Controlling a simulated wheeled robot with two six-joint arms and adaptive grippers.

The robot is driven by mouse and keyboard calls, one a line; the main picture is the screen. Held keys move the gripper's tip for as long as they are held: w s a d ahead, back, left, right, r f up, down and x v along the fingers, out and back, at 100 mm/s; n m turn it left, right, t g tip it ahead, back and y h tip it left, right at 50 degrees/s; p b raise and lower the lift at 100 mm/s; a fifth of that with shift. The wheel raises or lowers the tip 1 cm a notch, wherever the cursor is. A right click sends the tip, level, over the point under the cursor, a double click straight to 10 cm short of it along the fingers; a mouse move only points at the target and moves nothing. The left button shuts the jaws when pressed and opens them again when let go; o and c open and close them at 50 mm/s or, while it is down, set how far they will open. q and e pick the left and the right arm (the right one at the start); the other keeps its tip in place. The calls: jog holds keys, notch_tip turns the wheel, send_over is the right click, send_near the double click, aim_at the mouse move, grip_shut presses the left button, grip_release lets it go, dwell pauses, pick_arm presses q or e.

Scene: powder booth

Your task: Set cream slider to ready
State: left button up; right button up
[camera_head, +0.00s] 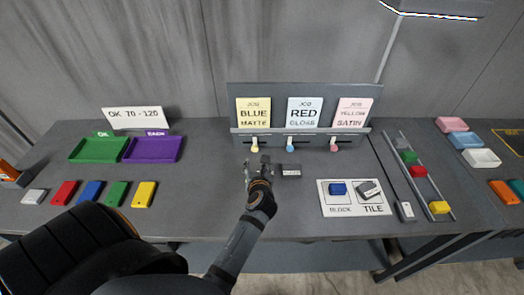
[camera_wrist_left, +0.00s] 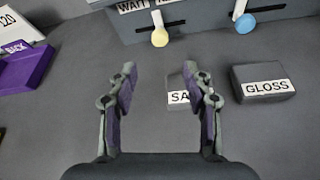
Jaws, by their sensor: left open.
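The cream slider (camera_head: 254,146) is a small knob below the blue matte card (camera_head: 253,112) on the back panel. The cream slider also shows in the left wrist view (camera_wrist_left: 160,37), by a strip with WAIT at its left; the word to the right is cut off. My left gripper (camera_head: 256,160) is open and empty, just in front of the cream slider and apart from it. In the left wrist view, the fingers (camera_wrist_left: 159,70) stand apart with the knob ahead between them. My right gripper is not in view.
A blue knob (camera_head: 290,146) and a pink knob (camera_head: 334,147) sit further right on the panel. A GLOSS block (camera_wrist_left: 264,82) and a partly hidden block marked SA (camera_wrist_left: 176,84) lie near the right finger. Green (camera_head: 99,150) and purple (camera_head: 153,150) trays stand left.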

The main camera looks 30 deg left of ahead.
aim_at(255, 151)
pick_arm(q)
jog(key=x, duration=1)
jog(key=shift+d, duration=0.1)
grip_shut()
